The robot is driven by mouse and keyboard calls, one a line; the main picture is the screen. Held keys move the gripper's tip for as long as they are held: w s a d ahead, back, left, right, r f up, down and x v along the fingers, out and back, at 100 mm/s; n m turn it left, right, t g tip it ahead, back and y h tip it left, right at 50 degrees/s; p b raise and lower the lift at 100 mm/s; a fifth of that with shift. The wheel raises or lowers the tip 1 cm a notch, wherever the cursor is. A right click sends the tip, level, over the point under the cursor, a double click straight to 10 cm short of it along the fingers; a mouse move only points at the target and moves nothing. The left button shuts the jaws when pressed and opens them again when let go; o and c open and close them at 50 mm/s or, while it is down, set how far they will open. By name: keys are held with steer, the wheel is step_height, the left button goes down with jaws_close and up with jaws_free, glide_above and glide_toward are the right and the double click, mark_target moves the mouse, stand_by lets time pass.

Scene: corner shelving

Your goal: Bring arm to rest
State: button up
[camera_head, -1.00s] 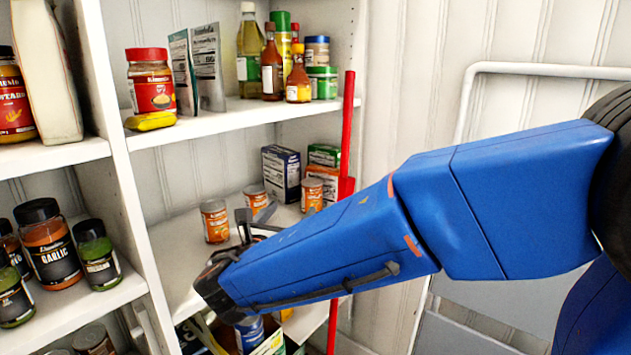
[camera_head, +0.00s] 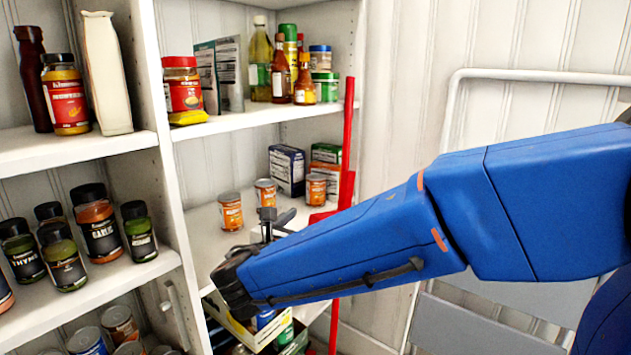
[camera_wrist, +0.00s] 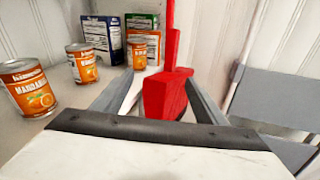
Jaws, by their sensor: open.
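My gripper (camera_head: 270,222) is at the middle shelf of the corner unit, in front of the orange cans. In the wrist view its two fingers (camera_wrist: 155,98) stand apart, with nothing held that I can make out. A red-handled tool (camera_wrist: 168,92) shows between and beyond the fingers. My blue arm crosses the head view from the right and hides part of the shelf and the red tool.
The middle shelf (camera_head: 205,250) bears several orange cans (camera_head: 230,212) and some boxes (camera_head: 287,170). The red pole (camera_head: 347,130) stands upright at the shelf's right edge. A folded grey-white frame (camera_head: 455,90) leans on the wall at right.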

steer(key=s+d+f+m+g+h, duration=0.1)
steer(key=s+d+f+m+g, duration=0.15)
steer(key=d+m, duration=0.45)
steer(key=s+d+f+m+g, duration=0.2)
steer(key=s+d+g, duration=0.2)
steer(key=d, duration=0.7)
steer(key=s+d+f+m+g+h, duration=0.1)
steer(key=s+d+f+m+g, duration=0.3)
steer(key=d, duration=0.6)
steer(key=s+d+f+m+y, duration=0.1)
steer(key=s+m+y, duration=0.3)
steer(key=s+m, duration=0.4)
steer(key=s+d+f+m+y, duration=0.1)
steer(key=s+f+m+y, duration=0.3)
steer(key=s+m, duration=0.5)
steer(key=shift+d+m, duration=0.4)
